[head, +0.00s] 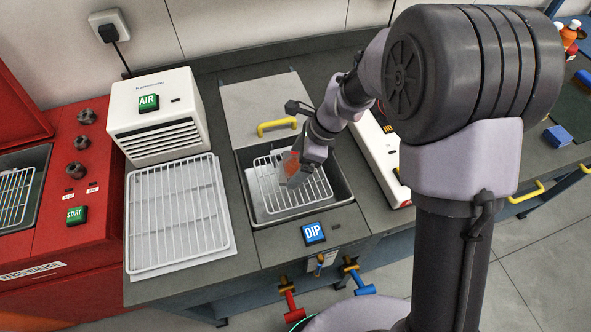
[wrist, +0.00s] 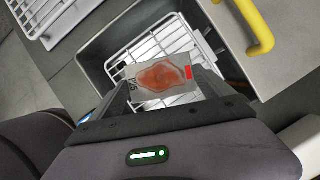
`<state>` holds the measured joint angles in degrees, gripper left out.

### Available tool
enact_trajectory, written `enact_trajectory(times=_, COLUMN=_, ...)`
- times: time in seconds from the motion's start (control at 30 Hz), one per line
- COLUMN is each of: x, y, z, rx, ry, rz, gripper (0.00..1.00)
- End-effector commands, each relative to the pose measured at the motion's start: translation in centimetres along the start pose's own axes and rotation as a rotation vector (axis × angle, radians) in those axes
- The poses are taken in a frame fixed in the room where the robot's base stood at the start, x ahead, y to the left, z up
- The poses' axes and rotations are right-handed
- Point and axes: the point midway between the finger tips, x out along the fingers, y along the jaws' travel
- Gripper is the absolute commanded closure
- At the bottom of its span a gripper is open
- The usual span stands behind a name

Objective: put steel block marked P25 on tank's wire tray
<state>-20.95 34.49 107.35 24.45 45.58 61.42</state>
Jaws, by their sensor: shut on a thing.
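A steel block (wrist: 162,76) with a rusty orange patch and a small red mark sits between the fingers of my gripper (wrist: 170,92) in the wrist view. Dark lettering shows at its left end, too small to read surely. In the head view the block (head: 291,166) shows at my gripper (head: 300,172), over the dip tank (head: 345,186). The tank's white wire tray (head: 318,190) lies inside the tank below the block. Whether the block touches the tray I cannot tell. My gripper is shut on the block.
The tank's grey lid (head: 245,105) with a yellow handle stands open behind it. A white rack (head: 175,215) and a white AIR unit (head: 155,125) are to the left. A blue DIP sign (head: 314,233) is on the front edge. A white box (head: 380,165) stands close on the right.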

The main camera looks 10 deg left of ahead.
Motion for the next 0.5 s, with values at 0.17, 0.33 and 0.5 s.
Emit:
enact_trajectory(times=0.17, x=2.9, y=-0.1, z=-0.8, rx=0.0, ry=0.0, rz=0.0, gripper=0.82)
enact_trajectory(times=0.33, x=3.4, y=-0.2, z=-1.0, rx=-0.001, ry=0.0, rz=-0.002, gripper=0.82)
enact_trajectory(times=0.5, x=3.4, y=-0.2, z=-1.0, rx=-0.001, ry=0.0, rz=-0.002, gripper=0.82)
